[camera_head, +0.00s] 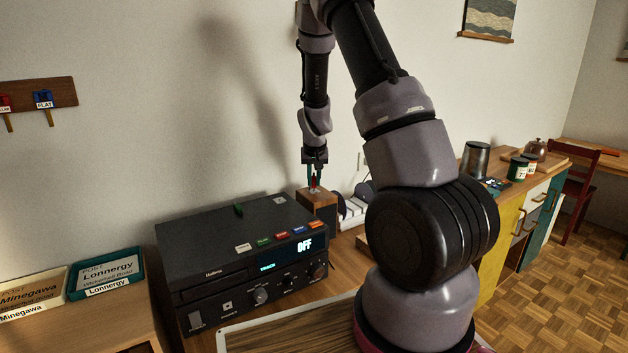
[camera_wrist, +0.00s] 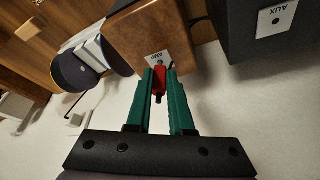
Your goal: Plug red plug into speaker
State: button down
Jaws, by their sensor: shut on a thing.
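My gripper (camera_wrist: 159,84) is shut on a red plug (camera_wrist: 159,86), held between its green fingers in the wrist view. The plug's tip is at or very close to the wooden box speaker (camera_wrist: 153,32), beside a white label marked AMP (camera_wrist: 158,58). I cannot tell whether the tip is inside the socket. In the head view my gripper (camera_head: 314,182) points down over the top of the wooden speaker (camera_head: 317,203), with the red plug (camera_head: 314,182) between its fingers.
A black amplifier (camera_head: 240,255) showing OFF stands left of the speaker; its AUX label (camera_wrist: 277,18) shows in the wrist view. Grey-white objects (camera_head: 355,208) stand close on the right. Letter trays (camera_head: 105,270) lie at the left. The wall (camera_head: 180,130) is close behind.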

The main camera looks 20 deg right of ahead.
jog(key=shift+f, duration=0.65)
dwell(1.3)
jog(key=c, duration=0.7)
grip_release()
